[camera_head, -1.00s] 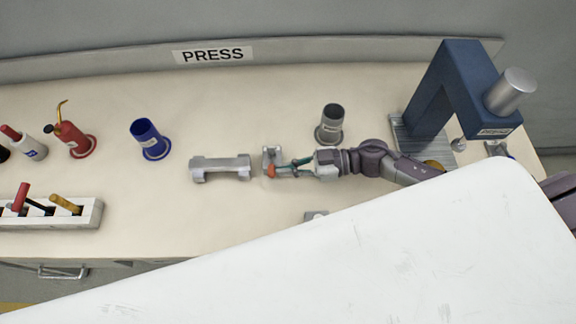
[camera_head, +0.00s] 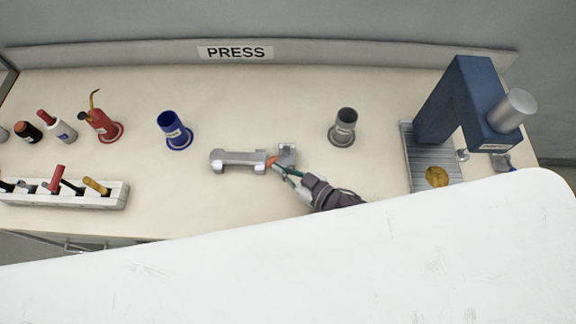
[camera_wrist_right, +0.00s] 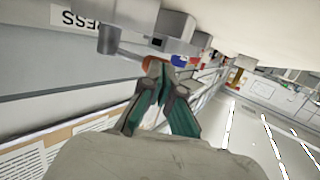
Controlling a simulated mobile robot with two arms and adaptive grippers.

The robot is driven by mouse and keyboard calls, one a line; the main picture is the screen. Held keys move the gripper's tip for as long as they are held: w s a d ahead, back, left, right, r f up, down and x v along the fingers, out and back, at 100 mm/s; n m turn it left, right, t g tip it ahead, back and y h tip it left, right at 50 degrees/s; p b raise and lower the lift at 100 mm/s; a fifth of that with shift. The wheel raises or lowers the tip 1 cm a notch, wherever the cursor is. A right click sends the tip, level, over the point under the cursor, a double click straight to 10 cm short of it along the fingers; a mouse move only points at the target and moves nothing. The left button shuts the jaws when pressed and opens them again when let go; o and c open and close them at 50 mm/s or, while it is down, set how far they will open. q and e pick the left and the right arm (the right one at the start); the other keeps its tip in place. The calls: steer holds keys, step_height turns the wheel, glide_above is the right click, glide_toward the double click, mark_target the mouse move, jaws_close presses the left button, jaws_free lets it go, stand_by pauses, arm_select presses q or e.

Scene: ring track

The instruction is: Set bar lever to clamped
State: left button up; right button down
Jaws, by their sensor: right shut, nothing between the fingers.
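The bar lever shows as an orange knob (camera_head: 271,161) on a short grey arm. It sits between a small grey bracket (camera_head: 288,153) and the right end of a grey bar (camera_head: 238,160) on the bench. In the right wrist view, the orange knob (camera_wrist_right: 154,62) is at the end of a grey rod, just beyond my fingertips. My right gripper (camera_head: 278,170) comes in from the lower right, fingers shut and empty, tips at or touching the knob. It also shows in the wrist view (camera_wrist_right: 164,76). My left gripper is out of view.
A grey cup (camera_head: 343,128) stands behind my right wrist, and a blue cup (camera_head: 174,131) stands back left. A blue press (camera_head: 455,98) is at right. A tool rack (camera_head: 110,196) and several bottles are at left. Bench around the bar is clear.

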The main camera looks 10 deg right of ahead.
mark_target(269, 162)
steer(key=shift+w+a, duration=0.25)
steer(key=shift+a, duration=0.35)
steer(key=shift+w+a+m+t+h+b, duration=0.15)
steer(key=shift+a+m+t+h+b, duration=0.25)
steer(key=shift+m+t+h+b, duration=0.15)
steer(key=shift+w+f+m+t+h, duration=0.15)
steer(key=shift+m+t+h, duration=0.2)
steer(key=shift+m+h, duration=0.3)
steer(key=shift+m+h+b, duration=0.3)
steer(key=shift+h, duration=0.3)
steer(key=shift+w+a+r, duration=0.25)
steer(key=shift+a, duration=0.05)
steer(key=shift+w+a+f, duration=0.1)
steer(key=shift+w, duration=0.4)
steer(key=shift+w+a, duration=0.15)
steer(key=shift+a, duration=0.05)
steer(key=shift+w, duration=0.1)
steer(key=shift+r+p, duration=0.2)
steer(key=shift+p, duration=0.2)
